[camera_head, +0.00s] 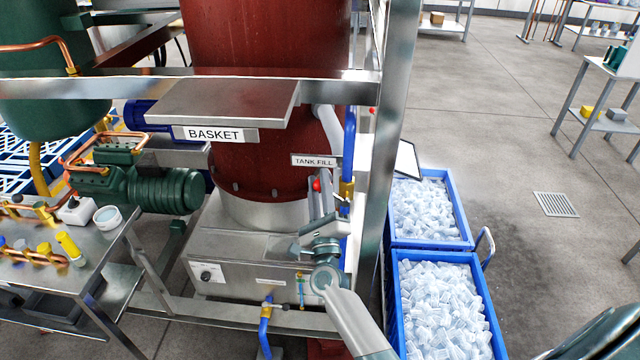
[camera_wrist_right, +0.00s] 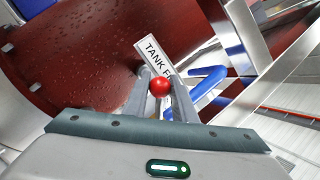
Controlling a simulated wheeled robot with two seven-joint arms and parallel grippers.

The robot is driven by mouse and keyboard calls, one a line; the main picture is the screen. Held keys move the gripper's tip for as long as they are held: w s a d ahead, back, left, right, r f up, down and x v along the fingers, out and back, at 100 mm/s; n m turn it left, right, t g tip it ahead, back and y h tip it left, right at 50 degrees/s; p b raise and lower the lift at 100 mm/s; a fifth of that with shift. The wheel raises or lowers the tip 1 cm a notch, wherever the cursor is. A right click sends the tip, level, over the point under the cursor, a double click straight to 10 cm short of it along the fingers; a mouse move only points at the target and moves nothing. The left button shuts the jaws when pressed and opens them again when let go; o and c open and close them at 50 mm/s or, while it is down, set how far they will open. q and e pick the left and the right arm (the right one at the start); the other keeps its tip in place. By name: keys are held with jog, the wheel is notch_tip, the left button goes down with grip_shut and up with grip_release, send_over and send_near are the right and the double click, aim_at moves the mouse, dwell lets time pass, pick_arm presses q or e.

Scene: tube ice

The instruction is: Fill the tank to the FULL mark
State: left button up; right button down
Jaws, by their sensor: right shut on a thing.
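The red tank (camera_head: 265,110) stands in a steel frame; no FULL mark can be made out. A white TANK FILL label (camera_head: 314,160) sits on its lower right, and also shows in the right wrist view (camera_wrist_right: 156,60). Below the label is a red ball knob (camera_head: 316,185), also in the right wrist view (camera_wrist_right: 160,84). My right gripper (camera_head: 320,192) is shut on the red knob, its fingers on either side. A brass valve (camera_head: 347,190) on a blue pipe (camera_head: 349,145) is just right of it. My left gripper is not in view.
A steel shelf marked BASKET (camera_head: 225,100) juts out above. A steel frame post (camera_head: 385,150) stands close to the right of my right gripper. Blue crates of tube ice (camera_head: 468,290) stand beyond it. A bench (camera_head: 100,265) with small parts is at the left.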

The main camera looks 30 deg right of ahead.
jog(key=shift+f, duration=0.15)
jog(key=c, duration=1.5)
grip_release()
jog(key=shift+o, duration=0.2)
jog(key=shift+s+a+f+b, duration=0.2)
jog(key=shift+s+f+b, duration=0.1)
jog(key=shift+s, duration=0.1)
jog(key=b+v, duration=0.6)
jog(key=v, duration=1)
jog(key=shift+s, duration=0.2)
jog(key=shift+r, duration=0.1)
